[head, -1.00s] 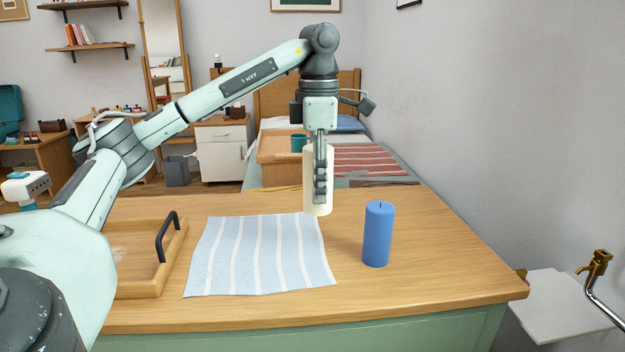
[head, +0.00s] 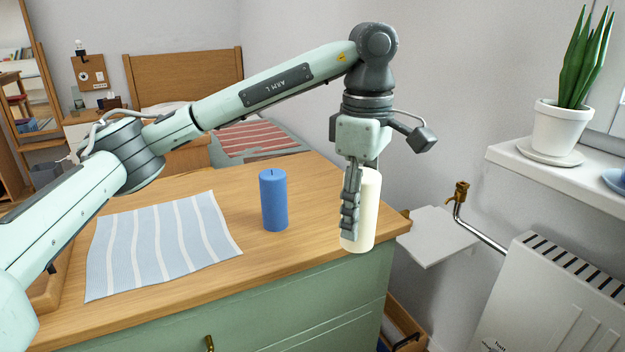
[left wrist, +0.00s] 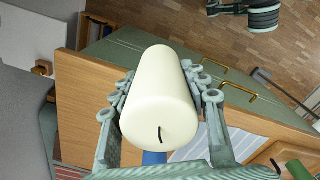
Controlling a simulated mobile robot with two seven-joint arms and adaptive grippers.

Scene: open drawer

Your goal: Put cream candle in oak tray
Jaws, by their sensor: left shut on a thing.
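My left gripper (head: 350,215) is shut on the cream candle (head: 369,210) and holds it upright off the right end of the wooden counter. In the left wrist view the cream candle (left wrist: 160,95) sits between both fingers, its wick end toward the bottom of the picture. A wooden tray (head: 47,290), which looks like the oak tray, lies on the counter at the far left.
A blue candle (head: 273,200) stands on the counter (head: 300,240), left of the held candle. A striped cloth (head: 160,240) lies further left. A radiator (head: 550,300), brass tap (head: 461,192) and potted plant (head: 560,120) are at the right. A wooden container (head: 398,322) shows low beside the counter.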

